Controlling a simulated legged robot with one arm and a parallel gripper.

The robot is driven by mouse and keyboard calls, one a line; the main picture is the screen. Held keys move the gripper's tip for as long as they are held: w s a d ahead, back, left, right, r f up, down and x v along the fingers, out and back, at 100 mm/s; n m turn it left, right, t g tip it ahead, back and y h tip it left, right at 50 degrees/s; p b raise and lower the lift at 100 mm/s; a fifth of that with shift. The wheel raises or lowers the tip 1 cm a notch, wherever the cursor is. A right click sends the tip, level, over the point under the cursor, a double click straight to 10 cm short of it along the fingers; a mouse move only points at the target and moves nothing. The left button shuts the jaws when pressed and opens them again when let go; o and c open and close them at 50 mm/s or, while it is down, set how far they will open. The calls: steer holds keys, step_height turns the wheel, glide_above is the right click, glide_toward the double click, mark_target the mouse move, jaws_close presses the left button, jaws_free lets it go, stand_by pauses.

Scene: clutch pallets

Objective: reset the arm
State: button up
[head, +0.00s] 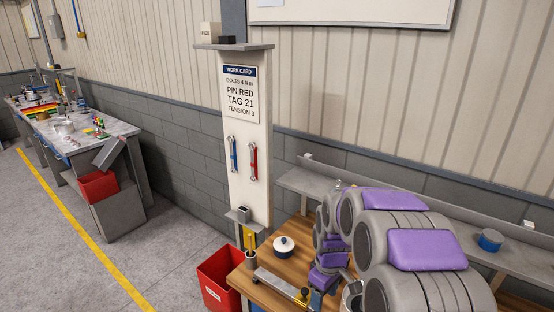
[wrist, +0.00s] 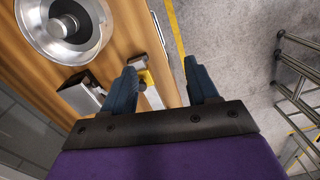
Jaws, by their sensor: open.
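My arm, grey with purple panels, fills the lower right of the head view, bent over the wooden workbench (head: 262,291). In the wrist view my gripper (wrist: 160,78) is open, its two blue fingers apart with nothing held between them. It hangs over the front edge of the wooden bench top (wrist: 125,25), with grey floor under the right finger. In the head view the gripper is mostly hidden by my arm.
A round metal housing (wrist: 65,28) lies on the bench. A white lidded pot (head: 284,246) and a metal bar (head: 274,285) are also there. A red bin (head: 219,279) stands at left. A metal frame (wrist: 297,80) stands right of the gripper. Open floor (head: 165,245) lies left.

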steer(key=s+r+m+b, duration=0.1)
steer(key=s+m+b, duration=0.1)
steer(key=s, duration=0.9)
steer(key=s+d+r+m+g+b, duration=0.1)
steer(key=s+m, duration=0.3)
steer(key=s, duration=0.7)
steer(key=s+r+m+b, duration=0.2)
steer(key=s+m+b, duration=0.1)
steer(key=s, duration=0.8)
steer(key=shift+s+d, duration=0.3)
steer(key=shift+d, duration=0.1)
steer(key=shift+r, duration=0.1)
